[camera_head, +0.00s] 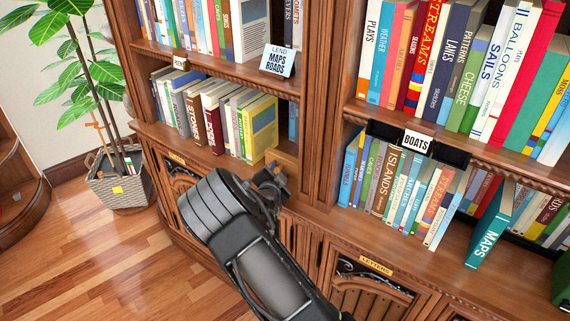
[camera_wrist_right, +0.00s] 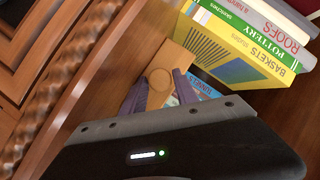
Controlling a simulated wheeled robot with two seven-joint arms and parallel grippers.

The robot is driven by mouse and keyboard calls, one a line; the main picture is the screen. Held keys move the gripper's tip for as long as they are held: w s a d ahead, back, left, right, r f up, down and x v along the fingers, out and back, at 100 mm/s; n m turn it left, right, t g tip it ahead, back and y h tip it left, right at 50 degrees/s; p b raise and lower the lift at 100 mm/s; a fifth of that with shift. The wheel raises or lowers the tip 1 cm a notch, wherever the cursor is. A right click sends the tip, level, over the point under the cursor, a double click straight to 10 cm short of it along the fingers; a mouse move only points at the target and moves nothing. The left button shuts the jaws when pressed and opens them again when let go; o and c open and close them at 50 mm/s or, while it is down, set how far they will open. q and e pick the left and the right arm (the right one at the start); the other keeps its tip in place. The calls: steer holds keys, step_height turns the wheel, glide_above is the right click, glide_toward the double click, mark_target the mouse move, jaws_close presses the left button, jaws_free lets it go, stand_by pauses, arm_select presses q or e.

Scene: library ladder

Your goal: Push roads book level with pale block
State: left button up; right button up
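A pale wooden block (camera_head: 287,155) stands at the right end of the left lower book row, beside a yellow book (camera_head: 260,128). The block (camera_wrist_right: 178,62) has a round knob-like disc in the right wrist view. My right gripper (camera_head: 270,175) is at the block, with its two fingers (camera_wrist_right: 160,88) apart on either side of the disc. Whether they touch it I cannot tell. My left gripper is out of view.
A teal maps book (camera_head: 487,230) juts out tilted on the right lower shelf. Packed books (camera_head: 390,190) stand left of it, near the "BOATS" sign (camera_head: 418,140). A wooden upright (camera_head: 320,100) divides the bays. A potted plant (camera_head: 120,182) stands at left on open floor.

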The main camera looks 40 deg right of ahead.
steer(key=shift+c, duration=0.6)
jaws_close()
